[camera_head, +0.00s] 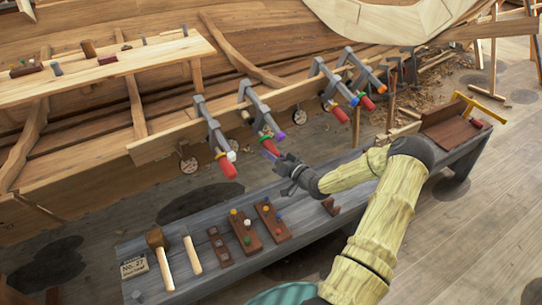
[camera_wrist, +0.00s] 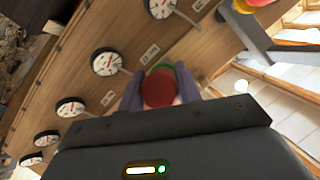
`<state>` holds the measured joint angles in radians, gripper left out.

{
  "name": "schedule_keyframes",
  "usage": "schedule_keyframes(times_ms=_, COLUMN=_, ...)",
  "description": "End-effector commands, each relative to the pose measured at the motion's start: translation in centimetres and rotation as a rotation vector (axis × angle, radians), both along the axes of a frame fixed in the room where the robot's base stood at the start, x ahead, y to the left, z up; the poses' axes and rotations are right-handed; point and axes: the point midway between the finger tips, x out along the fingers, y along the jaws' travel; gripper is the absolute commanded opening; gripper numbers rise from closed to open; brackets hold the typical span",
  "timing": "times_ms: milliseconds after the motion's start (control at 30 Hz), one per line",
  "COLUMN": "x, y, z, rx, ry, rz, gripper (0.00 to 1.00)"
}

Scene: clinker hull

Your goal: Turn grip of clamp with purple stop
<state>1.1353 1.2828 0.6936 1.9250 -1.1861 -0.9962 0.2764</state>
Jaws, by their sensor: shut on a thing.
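The clamp with the purple stop (camera_head: 281,136) is the second from the left on the plank, with a grey bar (camera_head: 258,104) and a green collar. Its red grip (camera_head: 267,148) hangs at the lower end. My gripper (camera_head: 272,155) reaches it from the bench side. In the wrist view my gripper (camera_wrist: 160,90) is shut on the red grip (camera_wrist: 159,88), one finger on each side, with the green collar (camera_wrist: 161,68) behind it. I cannot make out the purple stop in the wrist view.
A similar clamp with a white stop (camera_head: 231,156) hangs to the left; more clamps (camera_head: 335,95) hang to the right. Round dials (camera_wrist: 107,61) line the plank.

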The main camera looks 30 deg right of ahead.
Motion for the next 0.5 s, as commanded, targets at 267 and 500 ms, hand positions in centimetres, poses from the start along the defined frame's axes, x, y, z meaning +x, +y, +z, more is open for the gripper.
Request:
schedule_keyframes(times_ms=267, x=-0.1, y=-0.17, z=-0.11, rx=-0.001, ry=0.003, rz=-0.003, gripper=0.47)
schedule_keyframes(times_ms=500, x=-0.1, y=-0.23, z=-0.06, rx=-0.001, ry=0.001, rz=-0.005, gripper=0.56)
